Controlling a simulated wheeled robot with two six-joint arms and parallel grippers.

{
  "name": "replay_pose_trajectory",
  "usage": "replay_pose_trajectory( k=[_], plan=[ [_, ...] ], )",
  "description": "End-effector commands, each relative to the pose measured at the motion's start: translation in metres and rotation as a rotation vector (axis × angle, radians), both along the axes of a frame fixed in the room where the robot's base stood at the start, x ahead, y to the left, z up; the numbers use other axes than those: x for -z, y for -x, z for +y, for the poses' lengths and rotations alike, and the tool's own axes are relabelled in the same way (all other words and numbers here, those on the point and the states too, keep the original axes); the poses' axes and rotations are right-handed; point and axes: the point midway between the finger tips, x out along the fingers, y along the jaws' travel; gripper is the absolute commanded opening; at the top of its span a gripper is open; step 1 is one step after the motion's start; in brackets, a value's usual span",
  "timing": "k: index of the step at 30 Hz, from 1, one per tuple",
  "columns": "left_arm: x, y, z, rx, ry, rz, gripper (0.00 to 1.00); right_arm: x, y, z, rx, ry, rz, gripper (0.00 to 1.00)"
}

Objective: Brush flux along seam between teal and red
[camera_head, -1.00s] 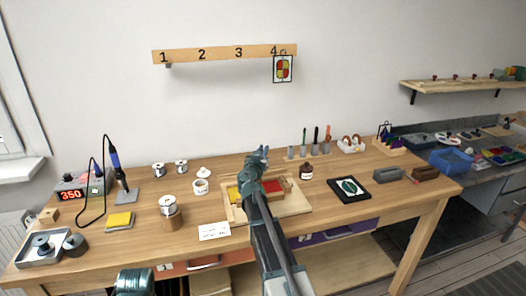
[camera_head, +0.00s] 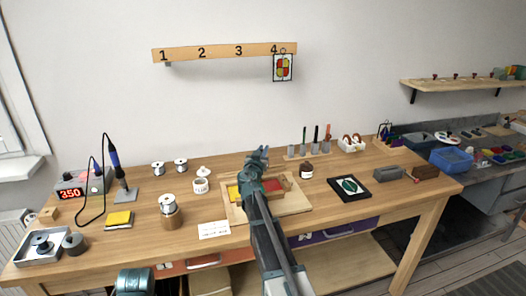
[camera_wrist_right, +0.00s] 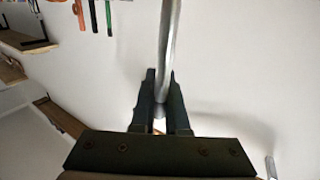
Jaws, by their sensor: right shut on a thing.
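My right gripper (camera_head: 257,158) is raised in front of the work board (camera_head: 296,206) in the head view. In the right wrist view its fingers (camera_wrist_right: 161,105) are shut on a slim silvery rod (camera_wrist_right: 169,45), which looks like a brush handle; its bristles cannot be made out. On the board, a yellow piece (camera_head: 233,191) shows left of my arm and a red piece (camera_head: 274,185) right of it. The gripper and forearm cover the part between them, so I cannot make out a teal piece or its seam with the red. My left gripper is not in view.
A brown jar (camera_head: 306,172) stands right of the board, and a white pot (camera_head: 201,185) left of it. A tool rack (camera_head: 308,152) is behind. The soldering iron (camera_head: 119,178) stands at left.

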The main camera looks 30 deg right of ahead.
Motion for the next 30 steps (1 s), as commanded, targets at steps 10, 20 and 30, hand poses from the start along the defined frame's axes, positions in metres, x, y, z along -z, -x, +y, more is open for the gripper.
replay_pose_trajectory(
  k=[10, 20, 30],
  plan=[
    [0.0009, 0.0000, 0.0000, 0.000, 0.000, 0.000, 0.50, 0.0009, 0.0001, 0.0000, 0.000, 0.000, 0.000, 0.00],
    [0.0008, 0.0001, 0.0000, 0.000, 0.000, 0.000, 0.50, 0.0009, 0.0011, 0.0003, 0.000, -0.001, -0.001, 0.00],
    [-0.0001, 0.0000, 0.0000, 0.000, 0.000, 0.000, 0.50, 0.0000, 0.0080, 0.0019, 0.000, -0.001, -0.001, 0.00]
  ],
)
